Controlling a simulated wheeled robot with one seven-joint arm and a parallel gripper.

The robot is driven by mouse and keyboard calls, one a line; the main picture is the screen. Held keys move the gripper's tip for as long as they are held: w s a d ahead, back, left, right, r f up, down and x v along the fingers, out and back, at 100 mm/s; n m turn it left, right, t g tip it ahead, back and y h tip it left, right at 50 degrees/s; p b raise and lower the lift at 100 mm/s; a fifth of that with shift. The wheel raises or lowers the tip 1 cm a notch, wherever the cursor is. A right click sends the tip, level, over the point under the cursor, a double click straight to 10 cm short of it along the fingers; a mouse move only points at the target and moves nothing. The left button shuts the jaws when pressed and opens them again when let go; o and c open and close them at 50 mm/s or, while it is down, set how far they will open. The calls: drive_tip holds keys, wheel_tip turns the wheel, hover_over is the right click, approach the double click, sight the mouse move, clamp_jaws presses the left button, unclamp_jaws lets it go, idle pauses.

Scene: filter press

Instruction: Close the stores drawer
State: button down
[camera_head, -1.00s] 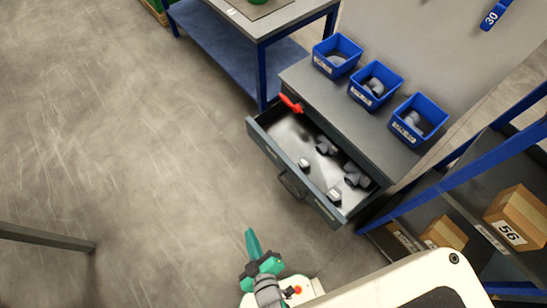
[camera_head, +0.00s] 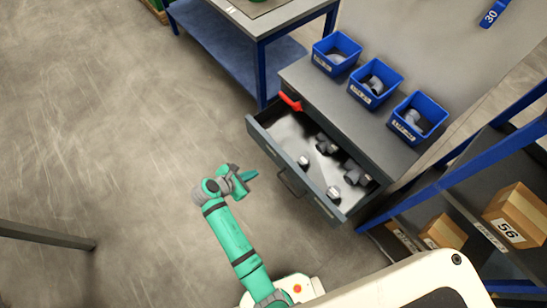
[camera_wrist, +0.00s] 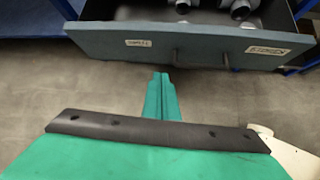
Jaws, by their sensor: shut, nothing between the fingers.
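The stores drawer (camera_head: 287,187) stands pulled out from the grey cabinet (camera_head: 345,112) in the head view. It holds several grey fittings and a red-handled item (camera_head: 290,102). Its front panel, with a handle (camera_head: 290,184), fills the top of the wrist view (camera_wrist: 190,46), with two labels on it. My gripper (camera_head: 253,174) is shut and empty, in front of the drawer front and apart from it. In the wrist view its green fingers (camera_wrist: 161,95) are together and point toward the panel, below its lower edge in the picture.
Three blue bins (camera_head: 375,84) with fittings stand on the cabinet top. A blue-framed workbench (camera_head: 262,38) stands at the upper left of it. A blue-framed shelf with cardboard boxes (camera_head: 518,214) is close on the right. The floor (camera_head: 110,130) left of the drawer is clear.

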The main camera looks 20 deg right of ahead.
drive_tip(key=shift+n+g+h, duration=0.4)
drive_tip(key=shift+g, duration=0.1)
drive_tip(key=shift+w+d+f, duration=0.75)
drive_tip(key=shift+w+d, duration=0.2)
drive_tip(key=shift+d, duration=0.9)
drive_tip(key=shift+w+d+f, duration=0.7)
drive_tip(key=shift+w+d, duration=0.3)
drive_tip(key=shift+d, duration=0.8)
drive_tip(key=shift+w+d+f, duration=0.75)
drive_tip(key=shift+w+d, duration=0.2)
drive_tip(key=shift+d, duration=0.9)
